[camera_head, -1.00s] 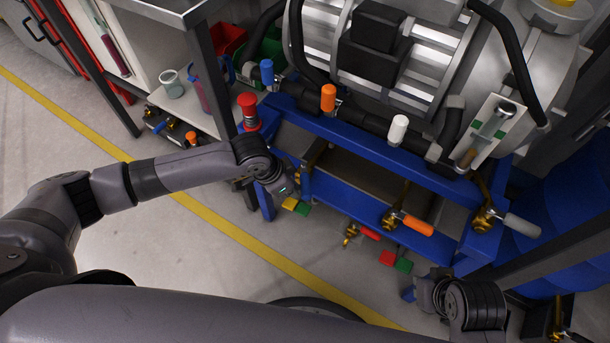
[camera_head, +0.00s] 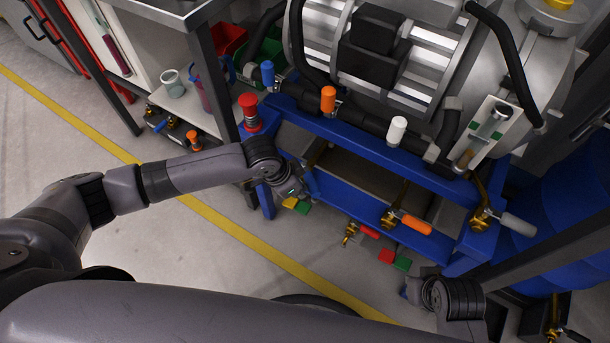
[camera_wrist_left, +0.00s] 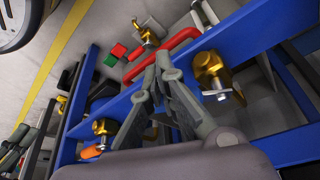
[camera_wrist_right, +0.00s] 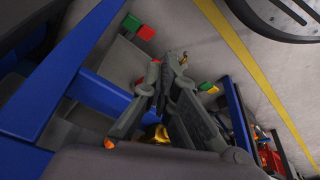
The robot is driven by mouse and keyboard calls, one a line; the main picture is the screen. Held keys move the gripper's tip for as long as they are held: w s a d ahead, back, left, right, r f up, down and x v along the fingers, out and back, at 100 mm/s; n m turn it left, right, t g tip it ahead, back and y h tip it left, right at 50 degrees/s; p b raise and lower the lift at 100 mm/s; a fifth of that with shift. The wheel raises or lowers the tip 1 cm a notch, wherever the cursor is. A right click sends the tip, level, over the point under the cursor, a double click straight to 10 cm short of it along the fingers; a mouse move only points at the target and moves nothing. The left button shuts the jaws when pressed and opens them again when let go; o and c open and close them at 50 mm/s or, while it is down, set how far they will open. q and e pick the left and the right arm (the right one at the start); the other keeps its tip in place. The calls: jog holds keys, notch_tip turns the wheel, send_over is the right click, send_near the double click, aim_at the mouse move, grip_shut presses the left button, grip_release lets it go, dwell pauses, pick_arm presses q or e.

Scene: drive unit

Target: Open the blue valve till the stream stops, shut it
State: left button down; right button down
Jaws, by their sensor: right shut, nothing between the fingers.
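A small blue handle (camera_head: 311,182) shows beside my left gripper (camera_head: 296,192) at the left end of the blue frame; its valve body is mostly hidden there. In the left wrist view my left gripper (camera_wrist_left: 163,65) has its fingertips together, beside a brass valve (camera_wrist_left: 212,68) on the blue beam. I cannot tell whether it touches that valve. Another blue-capped handle (camera_head: 268,73) stands upright on the upper pipe. My right gripper (camera_head: 411,291) is low, near the frame's front; in its wrist view (camera_wrist_right: 165,72) it is shut and empty. I see no stream.
On the lower frame are valves with an orange handle (camera_head: 412,223) and a grey handle (camera_head: 520,224). A red handle (camera_head: 369,232) sits on a low brass valve. A red button (camera_head: 249,108) stands at the frame's left corner. The floor left of the yellow line is clear.

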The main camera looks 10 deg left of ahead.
pick_arm(q)
jog(key=shift+d, duration=0.15)
pick_arm(e)
jog(key=shift+f, duration=0.15)
pick_arm(q)
jog(key=shift+d, duration=0.1)
pick_arm(e)
jog(key=shift+w, duration=0.1)
pick_arm(q)
jog(key=shift+w+d+p, duration=0.15)
jog(key=shift+d+p, duration=0.25)
jog(key=shift+d, duration=0.3)
pick_arm(e)
jog(key=shift+f, duration=1.35)
pick_arm(q)
jog(key=shift+d, duration=0.1)
